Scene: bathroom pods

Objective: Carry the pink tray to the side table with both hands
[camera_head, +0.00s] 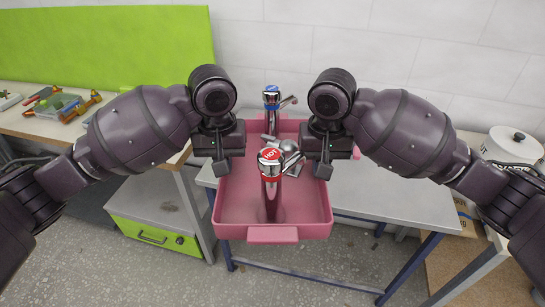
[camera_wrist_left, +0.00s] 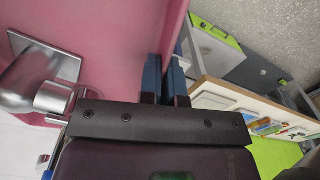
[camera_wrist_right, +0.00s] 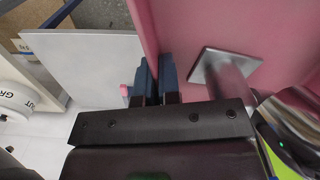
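The pink tray (camera_head: 274,236) is in the middle of the head view, between my two arms. It holds a chrome tap with a red HOT cap (camera_head: 271,185), a tap with a blue cap (camera_head: 271,97) and another metal piece between them. My left gripper (camera_head: 222,166) has its fingers on both sides of the tray's left wall; this also shows in the left wrist view (camera_wrist_left: 165,80). My right gripper (camera_head: 323,168) grips the right wall the same way, seen in the right wrist view (camera_wrist_right: 155,82). Whether the tray touches the table under it is hidden.
A grey-topped table (camera_head: 395,203) with blue legs lies beneath and right of the tray, with bare top there. A wooden-topped bench (camera_head: 40,122) with small tools stands left. A white lidded pot (camera_head: 512,146) is at right. A green drawer (camera_head: 155,235) is lower left.

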